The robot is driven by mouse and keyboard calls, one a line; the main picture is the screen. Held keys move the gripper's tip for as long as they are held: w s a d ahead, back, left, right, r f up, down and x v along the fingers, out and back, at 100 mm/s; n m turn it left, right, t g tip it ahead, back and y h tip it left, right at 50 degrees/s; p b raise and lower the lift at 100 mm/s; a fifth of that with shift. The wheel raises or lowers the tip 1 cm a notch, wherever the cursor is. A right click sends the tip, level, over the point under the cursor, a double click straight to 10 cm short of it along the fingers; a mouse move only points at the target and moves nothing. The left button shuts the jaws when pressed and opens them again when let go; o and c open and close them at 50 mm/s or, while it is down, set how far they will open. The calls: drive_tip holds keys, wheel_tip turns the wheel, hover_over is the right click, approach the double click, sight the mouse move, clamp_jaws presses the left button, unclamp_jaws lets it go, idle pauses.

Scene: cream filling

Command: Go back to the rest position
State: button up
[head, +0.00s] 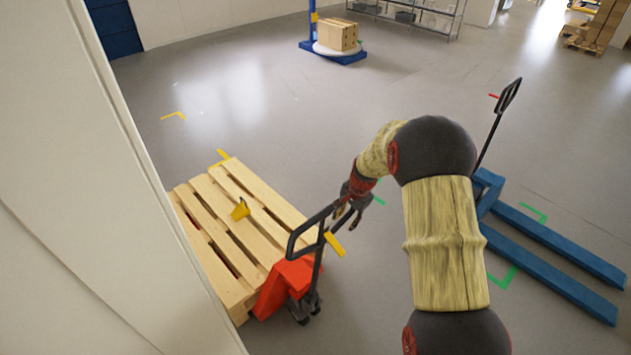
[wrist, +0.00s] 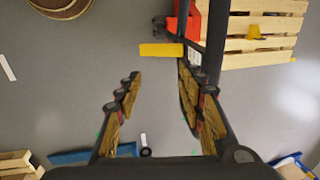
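My gripper (head: 350,208) is raised at the end of my arm, beside the black handle (head: 310,228) of the red pallet jack (head: 286,285). In the wrist view my gripper (wrist: 157,70) has its two fingers spread apart with nothing between them. The handle (wrist: 215,42) passes close by the right finger there; I cannot tell whether they touch. My arm is bent and reaches from the lower right of the head view towards the middle.
A wooden pallet (head: 222,178) with a small yellow object (head: 240,209) sits on the red jack's forks. A blue pallet jack (head: 560,240) stands at the right. A pale wall (head: 90,230) is close on the left. The floor behind is clear up to a turntable with boxes (head: 336,34).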

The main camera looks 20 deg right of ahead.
drive_tip(key=shift+a, duration=0.1)
drive_tip(key=s+a+r+n+t+b, duration=0.1)
drive_tip(key=s+a+r+n+b, duration=0.3)
drive_tip(key=s+b, duration=0.45)
drive_tip(key=s+a+r+n+t+b, duration=0.1)
drive_tip(key=s+a+r+n+b, duration=0.15)
drive_tip(key=s+a+b, duration=0.6)
drive_tip(key=s+a+f+n+b, duration=0.1)
drive_tip(key=s+f+n+b, duration=0.2)
drive_tip(key=s+f+b, duration=0.2)
drive_tip(key=s+a+f+n+t+h+b, duration=0.1)
drive_tip(key=s+f+n+b, duration=0.2)
drive_tip(key=s+b, duration=0.8)
wheel_tip(320, 180, down, 2)
drive_tip(key=shift+s+f+n+b, duration=0.2)
drive_tip(key=shift+n+b, duration=0.15)
drive_tip(key=shift+b, duration=0.25)
drive_tip(key=shift+o, duration=0.2)
